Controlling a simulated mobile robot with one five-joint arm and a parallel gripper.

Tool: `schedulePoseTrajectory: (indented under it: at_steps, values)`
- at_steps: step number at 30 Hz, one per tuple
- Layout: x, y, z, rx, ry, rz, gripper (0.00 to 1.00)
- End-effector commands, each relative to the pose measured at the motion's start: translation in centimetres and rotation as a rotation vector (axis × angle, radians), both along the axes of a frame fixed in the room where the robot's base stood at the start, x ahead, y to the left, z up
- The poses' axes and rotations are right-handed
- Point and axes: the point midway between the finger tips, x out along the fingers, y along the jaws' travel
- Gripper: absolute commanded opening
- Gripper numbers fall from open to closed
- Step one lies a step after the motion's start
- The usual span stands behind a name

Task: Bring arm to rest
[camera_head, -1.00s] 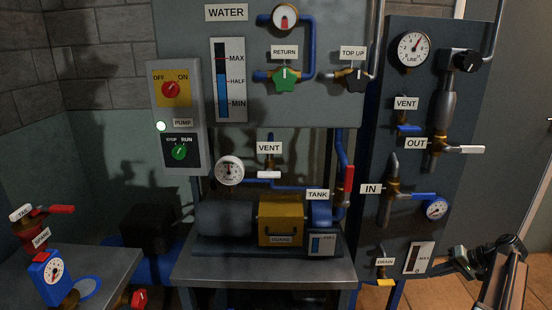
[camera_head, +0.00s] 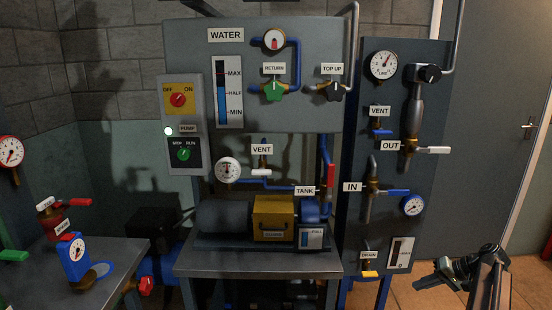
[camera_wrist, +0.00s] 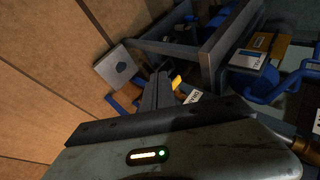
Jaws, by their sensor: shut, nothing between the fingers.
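My gripper (camera_head: 420,284) is at the lower right of the head view, over the tiled floor and to the right of the drain valve (camera_head: 368,268). It touches nothing that I can see. In the wrist view my gripper (camera_wrist: 160,77) shows its two dark fingers shut together, with nothing between them. The arm behind it is folded at the right edge of the head view.
The steel bench (camera_head: 260,262) with the yellow guard box (camera_head: 273,218) stands at centre. The right valve panel (camera_head: 423,218) has projecting handles. A side table (camera_head: 50,285) is at left. Open floor (camera_head: 400,296) lies at the lower right, before a grey door (camera_head: 490,170).

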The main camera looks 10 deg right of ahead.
Motion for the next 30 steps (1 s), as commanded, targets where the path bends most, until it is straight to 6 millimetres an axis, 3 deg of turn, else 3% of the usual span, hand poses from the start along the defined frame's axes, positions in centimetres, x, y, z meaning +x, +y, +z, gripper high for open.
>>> schedulePoseTrajectory:
  at_steps: [5, 11, 14, 17, 18, 21, 24, 27, 30]
  values:
    - [2.8, 4.3, 0.0, 0.0, 0.0, 0.073, 0.0]
    - [5.8, 11.8, -0.1, -0.005, 0.007, 0.187, 0.0]
    - [6.9, 17.2, -0.5, -0.025, 0.021, 0.268, 0.0]
    - [7.4, 24.5, -1.3, -0.066, 0.051, 0.373, 0.0]
    - [7.2, 27.7, -1.7, -0.091, 0.069, 0.418, 0.0]
    - [5.9, 34.8, -2.9, -0.164, 0.117, 0.512, 0.0]
    - [3.9, 40.0, -3.9, -0.248, 0.162, 0.579, 0.0]
    - [1.7, 43.7, -4.9, -0.339, 0.2, 0.623, 0.0]
    - [-1.0, 46.1, -5.7, -0.448, 0.24, 0.64, 0.0]
